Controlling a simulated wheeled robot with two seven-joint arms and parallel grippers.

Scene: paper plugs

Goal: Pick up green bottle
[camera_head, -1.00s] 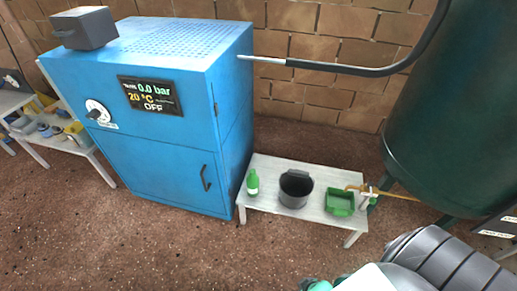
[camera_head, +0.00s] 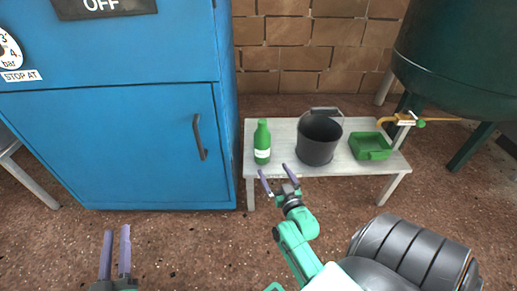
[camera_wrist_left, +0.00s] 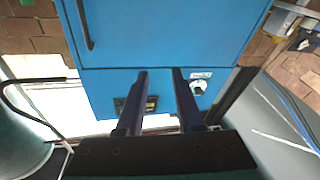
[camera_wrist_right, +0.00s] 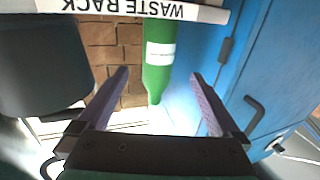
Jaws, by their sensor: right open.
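The green bottle (camera_head: 262,142) with a white label stands upright at the left end of the light table. My right gripper (camera_head: 274,169) is open and empty, just in front of the table's front edge, close to the bottle and apart from it. In the right wrist view the picture is upside down, and the bottle (camera_wrist_right: 158,60) shows between the spread fingers (camera_wrist_right: 159,74), ahead of them. My left gripper (camera_head: 116,231) is at the lower left, away from the table. Its fingers are parallel with an empty gap between them, also in the left wrist view (camera_wrist_left: 159,72).
A dark bucket (camera_head: 318,140) stands to the right of the bottle, and a green tray (camera_head: 370,146) stands further right on the table (camera_head: 285,165). The blue cabinet (camera_head: 150,145) with a handle is to the left. A dark green tank (camera_head: 450,50) stands at the right.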

